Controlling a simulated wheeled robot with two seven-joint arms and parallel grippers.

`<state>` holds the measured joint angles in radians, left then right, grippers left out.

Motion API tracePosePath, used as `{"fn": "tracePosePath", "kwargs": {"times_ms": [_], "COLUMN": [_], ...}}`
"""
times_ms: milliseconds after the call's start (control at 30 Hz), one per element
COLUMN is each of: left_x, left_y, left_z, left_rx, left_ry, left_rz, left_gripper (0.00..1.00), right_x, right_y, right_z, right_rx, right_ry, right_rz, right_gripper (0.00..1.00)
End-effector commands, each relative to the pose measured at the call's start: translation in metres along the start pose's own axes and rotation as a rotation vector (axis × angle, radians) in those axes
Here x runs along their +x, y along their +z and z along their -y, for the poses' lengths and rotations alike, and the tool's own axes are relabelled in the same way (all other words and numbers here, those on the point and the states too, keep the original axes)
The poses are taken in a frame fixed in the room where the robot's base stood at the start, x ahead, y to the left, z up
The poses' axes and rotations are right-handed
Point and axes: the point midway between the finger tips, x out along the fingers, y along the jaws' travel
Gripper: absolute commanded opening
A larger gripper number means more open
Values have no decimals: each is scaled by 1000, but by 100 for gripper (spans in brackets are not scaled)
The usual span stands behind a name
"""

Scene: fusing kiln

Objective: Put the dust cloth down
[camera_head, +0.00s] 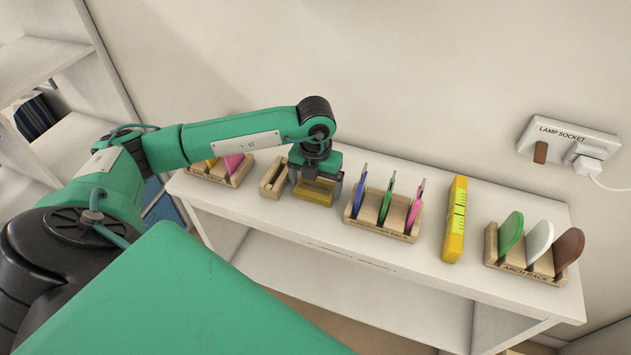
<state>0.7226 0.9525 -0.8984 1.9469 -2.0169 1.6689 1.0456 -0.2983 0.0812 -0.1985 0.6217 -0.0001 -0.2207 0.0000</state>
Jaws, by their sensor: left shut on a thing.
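My left gripper (316,182) is over the back half of the white bench top. It is shut on a flat mustard-yellow piece, which looks like the dust cloth (314,194). The cloth shows just below the fingers, close to the bench surface. I cannot tell whether it touches the bench. The gripper hides part of it. My right gripper is not in view.
A small wooden holder (272,178) stands close left of the gripper. A rack (383,223) with blue, green and pink tools is close right. Further right are a yellow level (455,218) and the arch rack (525,266). The white bench (300,225) has a bare front strip.

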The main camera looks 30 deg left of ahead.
Motion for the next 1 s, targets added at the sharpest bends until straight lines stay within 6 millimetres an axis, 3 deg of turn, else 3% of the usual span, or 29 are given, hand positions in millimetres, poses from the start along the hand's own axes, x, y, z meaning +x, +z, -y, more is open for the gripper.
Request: {"fn": "tracePosePath", "kwargs": {"times_ms": [167,200,233,600,1000], "left_x": [5,3,3,-6,-89], "left_y": [0,0,0,1,1], "left_z": [0,0,0,0,0], "left_rx": [0,0,0,0,0], "left_ry": [0,0,0,-1,-2], "left_rz": [0,0,0,3,5], "left_gripper": [72,98,100,100,100], "right_x": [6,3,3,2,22], "right_y": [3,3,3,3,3], "right_z": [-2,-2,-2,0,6], "right_rx": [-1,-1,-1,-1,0], "right_ry": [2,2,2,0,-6], "right_rz": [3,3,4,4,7], "right_gripper": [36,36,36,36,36]}}
